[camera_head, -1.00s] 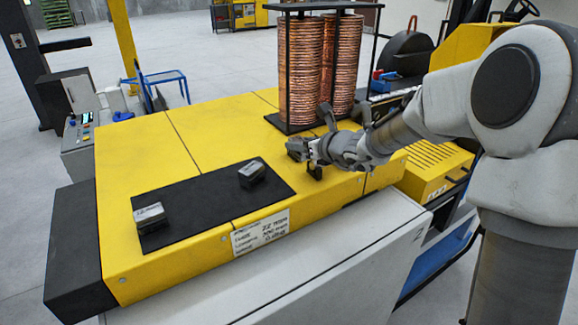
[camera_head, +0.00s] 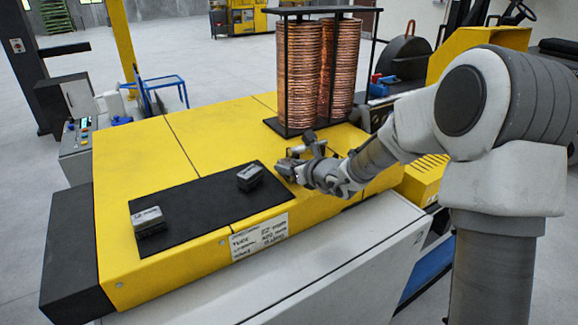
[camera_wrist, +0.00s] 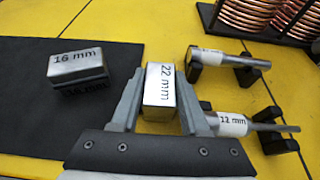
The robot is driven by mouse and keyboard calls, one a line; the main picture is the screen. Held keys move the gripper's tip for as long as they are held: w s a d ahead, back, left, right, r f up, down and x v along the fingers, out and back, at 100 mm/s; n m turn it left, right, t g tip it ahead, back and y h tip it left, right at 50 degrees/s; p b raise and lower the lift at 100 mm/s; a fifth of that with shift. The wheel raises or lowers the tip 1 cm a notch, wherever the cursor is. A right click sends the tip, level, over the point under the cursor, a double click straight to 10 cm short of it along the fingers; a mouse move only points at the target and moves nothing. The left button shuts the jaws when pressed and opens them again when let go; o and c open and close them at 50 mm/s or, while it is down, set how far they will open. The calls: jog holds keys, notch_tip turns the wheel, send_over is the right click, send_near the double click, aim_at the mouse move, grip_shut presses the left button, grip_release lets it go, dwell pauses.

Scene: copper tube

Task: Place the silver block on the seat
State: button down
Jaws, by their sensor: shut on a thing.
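My gripper (camera_wrist: 160,100) is shut on a silver block (camera_wrist: 160,84) marked 22 mm. The block sits upright between the two grey fingers in the wrist view. In the head view my gripper (camera_head: 288,166) is just right of the black mat (camera_head: 190,212), low over the yellow top; the held block is hard to make out there. A silver block (camera_wrist: 78,64) marked 16 mm lies on the mat, left of my gripper, and also shows in the head view (camera_head: 250,176). Another silver block (camera_head: 147,220) lies at the mat's left end. I cannot tell which part is the seat.
Two labelled metal rods (camera_wrist: 228,57) (camera_wrist: 250,124) rest in black cradles right of my gripper; the nearer is marked 12 mm. Copper tube coils (camera_head: 303,75) stand on a black rack behind. The mat is bare between its two blocks. The yellow top (camera_head: 130,165) is clear at the left.

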jog(key=c, duration=0.7)
grip_release()
jog(key=shift+f, duration=0.1)
